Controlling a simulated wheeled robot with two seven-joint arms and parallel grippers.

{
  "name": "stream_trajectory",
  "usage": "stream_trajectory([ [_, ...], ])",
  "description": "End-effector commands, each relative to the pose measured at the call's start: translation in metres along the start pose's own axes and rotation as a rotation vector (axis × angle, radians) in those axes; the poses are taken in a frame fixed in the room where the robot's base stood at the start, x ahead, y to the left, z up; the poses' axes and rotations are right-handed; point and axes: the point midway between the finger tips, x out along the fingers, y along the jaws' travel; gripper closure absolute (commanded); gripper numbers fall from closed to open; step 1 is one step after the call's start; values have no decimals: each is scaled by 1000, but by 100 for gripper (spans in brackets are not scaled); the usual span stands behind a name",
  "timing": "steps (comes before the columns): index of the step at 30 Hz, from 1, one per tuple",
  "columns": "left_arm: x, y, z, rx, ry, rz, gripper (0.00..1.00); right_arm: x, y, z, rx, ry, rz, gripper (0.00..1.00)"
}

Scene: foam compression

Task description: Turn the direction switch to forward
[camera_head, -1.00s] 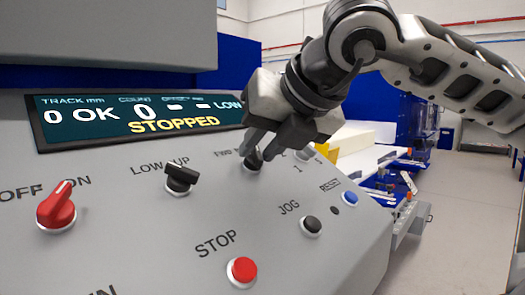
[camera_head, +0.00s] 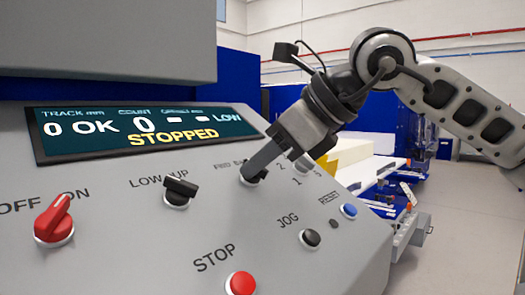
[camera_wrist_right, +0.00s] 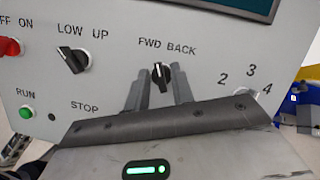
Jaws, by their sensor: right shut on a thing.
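The direction switch is a black knob marked FWD BACK on the grey sloped panel; in the head view it (camera_head: 262,180) is mostly hidden behind the fingers. In the right wrist view the knob (camera_wrist_right: 161,76) stands between the two fingers, its white mark pointing roughly up between FWD and BACK. My right gripper (camera_head: 252,174) is shut on this knob, with its fingers reaching down to the panel from the upper right. It also shows in the right wrist view (camera_wrist_right: 160,92). My left gripper is not in view.
Close by are the LOW UP switch (camera_head: 179,191), the red OFF ON switch (camera_head: 54,222), the red STOP button (camera_head: 241,284), the black JOG button (camera_head: 311,238) and the blue RESET button (camera_head: 349,211). The display (camera_head: 150,128) above reads STOPPED.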

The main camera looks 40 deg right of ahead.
Motion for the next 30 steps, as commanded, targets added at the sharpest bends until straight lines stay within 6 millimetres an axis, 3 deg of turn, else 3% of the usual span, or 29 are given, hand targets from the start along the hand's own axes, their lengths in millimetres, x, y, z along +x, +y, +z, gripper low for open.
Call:
stream_trajectory([
  [12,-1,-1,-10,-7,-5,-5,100,0,-1,0,-239,4,88,99],
  [30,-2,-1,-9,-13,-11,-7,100,0,-1,-1,-299,4,108,99],
])
